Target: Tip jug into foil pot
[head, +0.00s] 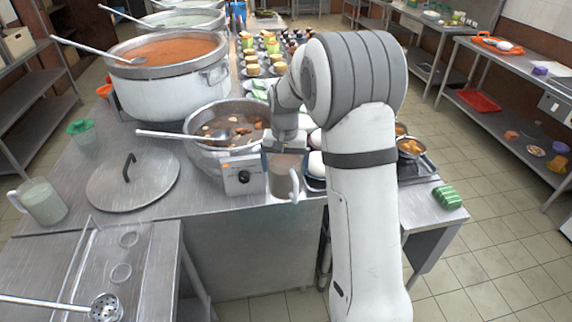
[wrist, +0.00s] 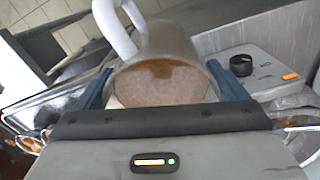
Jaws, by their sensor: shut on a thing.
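In the wrist view the jug (wrist: 165,45) sits between the two blue fingers of my gripper (wrist: 163,88), with brown liquid inside. A shiny metal pot (head: 207,143) of brown broth with lumps and a ladle stands just behind and left of the jug. It may be the foil pot; I cannot tell for sure. The jug is apart from its rim.
A control box with a knob (head: 240,176) stands before the broth pot, close beside the jug. A large pot of orange congee (head: 165,92) is behind. A flat lid (head: 132,182) and another jug (head: 43,202) lie left. Small pans (head: 411,147) are right of my arm.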

